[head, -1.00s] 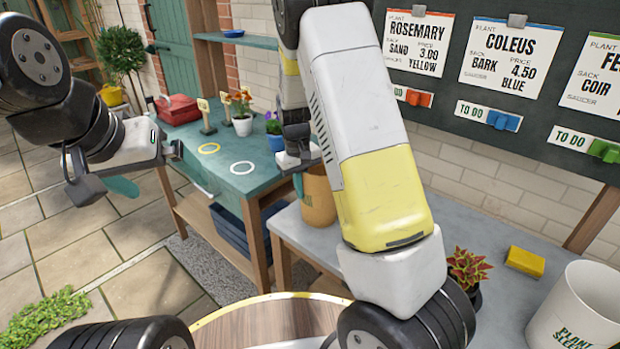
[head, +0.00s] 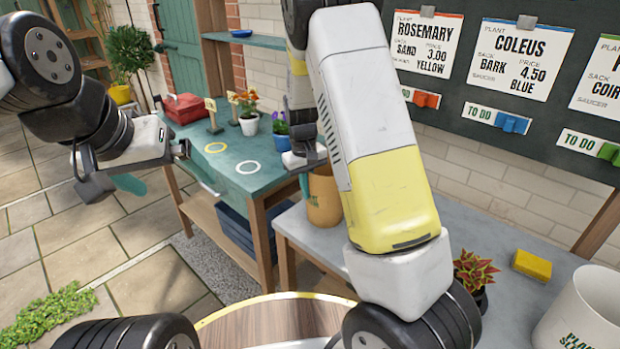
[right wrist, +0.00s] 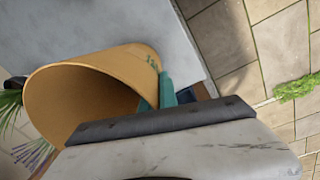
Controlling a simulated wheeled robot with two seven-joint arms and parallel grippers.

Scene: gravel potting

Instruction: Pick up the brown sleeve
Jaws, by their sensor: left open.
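The brown sleeve (head: 324,203) is a tan, open-topped, tapered cylinder standing on the grey bench, partly hidden behind my right arm in the head view. In the right wrist view the sleeve (right wrist: 85,75) shows its open mouth and dark lettering near the rim. My right gripper (head: 303,172) is at the sleeve's rim. In the right wrist view its teal fingers (right wrist: 158,95) are at the sleeve's wall, apparently one on each side; whether they press on it is unclear. My left gripper (head: 140,170) is open and empty, over the paved floor at left.
The grey bench (head: 510,304) also bears a coleus plant (head: 473,272), a yellow block (head: 531,265) and a white bin (head: 585,315). The green table (head: 213,166) behind holds potted flowers and a red box (head: 185,108).

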